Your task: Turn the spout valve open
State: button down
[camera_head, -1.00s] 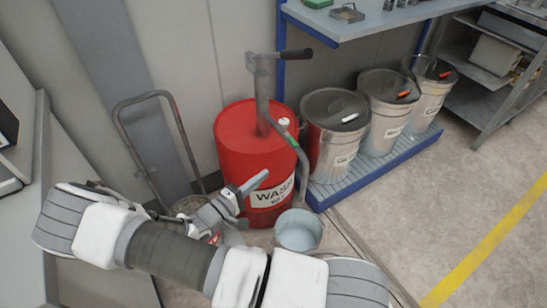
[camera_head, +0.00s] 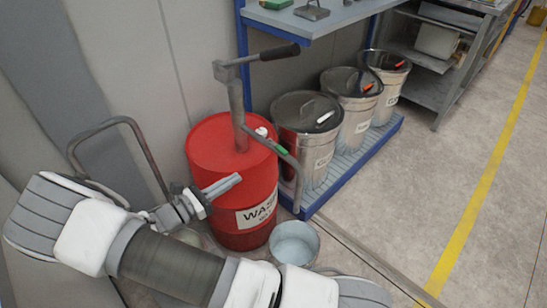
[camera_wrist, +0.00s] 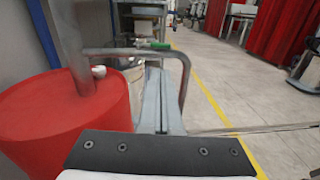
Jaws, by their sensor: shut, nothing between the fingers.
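The red drum (camera_head: 225,165) labelled WASH stands at the centre of the head view and at the left of the wrist view (camera_wrist: 60,130). A grey hand pump (camera_head: 237,105) rises from its top. A spout pipe (camera_head: 298,175) bends out to the right and down, and carries the spout valve (camera_head: 280,150) with a green handle. The valve's green handle shows beyond my fingers in the wrist view (camera_wrist: 153,44). My gripper (camera_head: 238,178) is shut and empty. In the head view it overlaps the drum's front, below and left of the valve, apart from it.
A light-blue bucket (camera_head: 294,243) stands on the floor below the spout. Several lidded metal drums (camera_head: 310,130) stand on a blue pallet (camera_head: 375,155) behind. A bench (camera_head: 325,22) overhangs at the back. A hand truck (camera_head: 125,125) stands at left. Floor at right is clear.

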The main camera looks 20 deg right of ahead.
aim_at(279, 151)
jog(key=b+x, duration=0.4)
jog(key=x, duration=0.9)
jog(key=shift+w+d, duration=0.15)
jog(key=shift+d, duration=0.3)
